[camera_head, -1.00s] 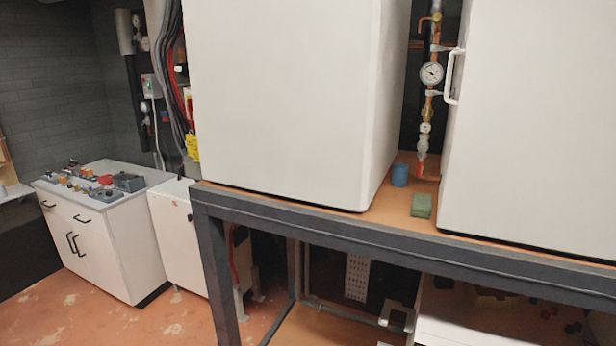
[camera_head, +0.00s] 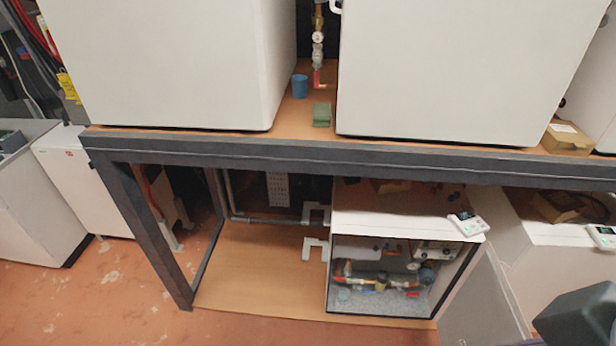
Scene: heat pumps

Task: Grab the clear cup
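A small, pale, see-through shape (camera_head: 344,295) sits at the lower left inside an open-fronted white unit under the bench. It may be the clear cup, but it is too small to be sure. A blue cup (camera_head: 300,86) stands upright on the wooden bench top, between two large white cabinets.
The open-fronted unit (camera_head: 390,215) holds pipes and valves and stands on a wooden lower shelf (camera_head: 250,270). A green block (camera_head: 321,115) lies near the blue cup. The dark bench frame (camera_head: 270,153) crosses above the unit. Floor (camera_head: 90,310) is clear at front left.

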